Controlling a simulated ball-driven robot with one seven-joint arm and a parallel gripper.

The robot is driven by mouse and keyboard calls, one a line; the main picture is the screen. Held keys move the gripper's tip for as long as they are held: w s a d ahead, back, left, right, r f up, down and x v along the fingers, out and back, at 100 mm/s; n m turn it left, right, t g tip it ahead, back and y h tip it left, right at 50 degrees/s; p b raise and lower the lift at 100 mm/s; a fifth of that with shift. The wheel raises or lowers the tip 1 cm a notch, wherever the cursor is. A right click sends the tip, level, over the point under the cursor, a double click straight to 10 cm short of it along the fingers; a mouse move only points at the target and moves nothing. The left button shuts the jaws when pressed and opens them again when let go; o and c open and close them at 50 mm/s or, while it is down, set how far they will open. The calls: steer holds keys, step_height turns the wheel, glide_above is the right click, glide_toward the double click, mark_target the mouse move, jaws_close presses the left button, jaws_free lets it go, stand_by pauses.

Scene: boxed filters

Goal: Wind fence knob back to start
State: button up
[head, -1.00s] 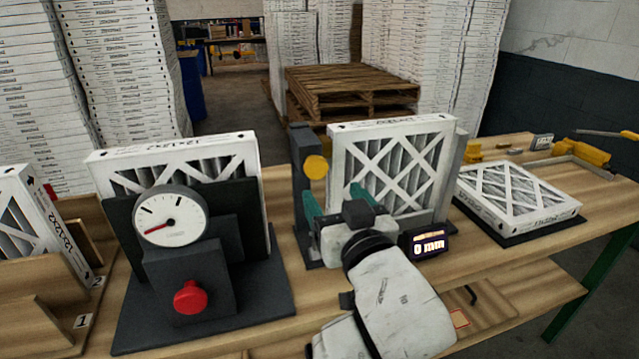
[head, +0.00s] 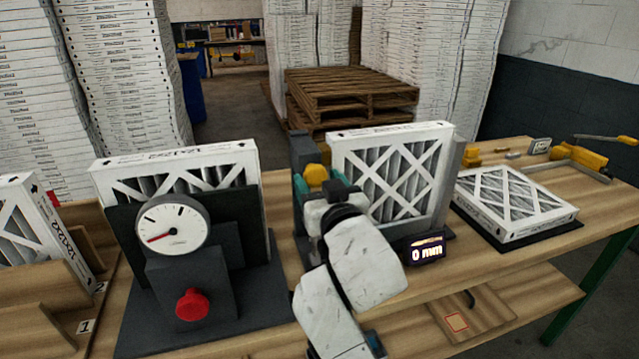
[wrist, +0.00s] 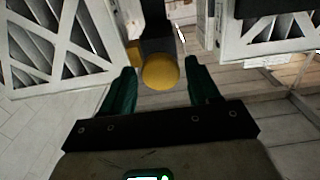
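The yellow knob (head: 316,175) sits on the dark upright post (head: 304,150) of the fence fixture. My gripper (head: 319,182) is open, with its teal fingers on either side of the knob. In the wrist view the knob (wrist: 160,71) lies between the fingertips (wrist: 160,76), with a gap visible on both sides. A white-framed filter (head: 390,180) stands upright in the fixture, right of the post. The small display (head: 425,250) in front of it reads 0 mm.
A dial gauge (head: 172,231) and red button (head: 192,304) stand on a dark fixture at left. Another filter (head: 515,203) lies flat at right on a dark mat. Yellow clamps (head: 590,158) lie at the bench's far right. Pallets stand behind.

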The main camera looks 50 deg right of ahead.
steer(key=c, duration=0.8)
